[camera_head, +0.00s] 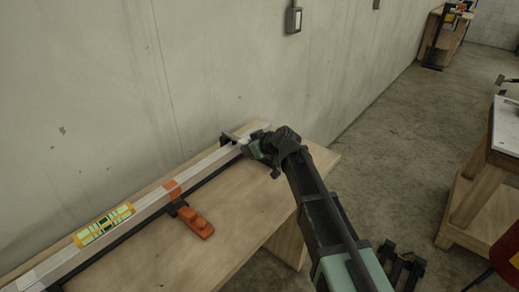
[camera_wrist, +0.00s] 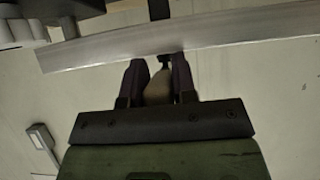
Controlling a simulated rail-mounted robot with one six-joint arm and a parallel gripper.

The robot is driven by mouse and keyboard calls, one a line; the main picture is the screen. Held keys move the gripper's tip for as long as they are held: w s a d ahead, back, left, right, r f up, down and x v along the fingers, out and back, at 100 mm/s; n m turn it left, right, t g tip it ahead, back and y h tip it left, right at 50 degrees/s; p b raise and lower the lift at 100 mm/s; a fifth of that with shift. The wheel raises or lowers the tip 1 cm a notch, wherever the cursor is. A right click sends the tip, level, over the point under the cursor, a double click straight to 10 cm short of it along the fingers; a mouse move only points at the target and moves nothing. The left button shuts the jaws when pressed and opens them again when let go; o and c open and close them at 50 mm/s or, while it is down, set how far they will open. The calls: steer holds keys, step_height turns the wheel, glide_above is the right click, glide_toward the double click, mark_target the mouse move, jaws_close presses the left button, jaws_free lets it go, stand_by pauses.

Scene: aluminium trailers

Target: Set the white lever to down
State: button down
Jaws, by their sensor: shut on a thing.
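My gripper (camera_head: 248,148) is at the far end of the long metal rail on the wooden bench. Most of the lever is hidden by the fingers and, in the head view, by my gripper and wrist. I cannot tell its angle. The metal rail also crosses the top of the wrist view (camera_wrist: 215,28), just beyond the fingertips.
The wooden bench (camera_head: 170,260) stands along a grey concrete wall (camera_head: 110,80). An orange clamp (camera_head: 198,222) sits beside the rail (camera_head: 150,197), and a yellow spirit level (camera_head: 104,225) lies along it. Another table (camera_head: 490,165) stands at the right. Floor between is mostly open.

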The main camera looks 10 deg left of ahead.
stand_by(0.3)
steer(key=c, duration=0.9)
jaws_free()
steer(key=p+v, duration=0.6)
steer(key=v, duration=0.4)
steer(key=shift+s+d+r, duration=0.1)
steer(key=shift+s+d, duration=0.05)
steer(key=shift+d, duration=0.15)
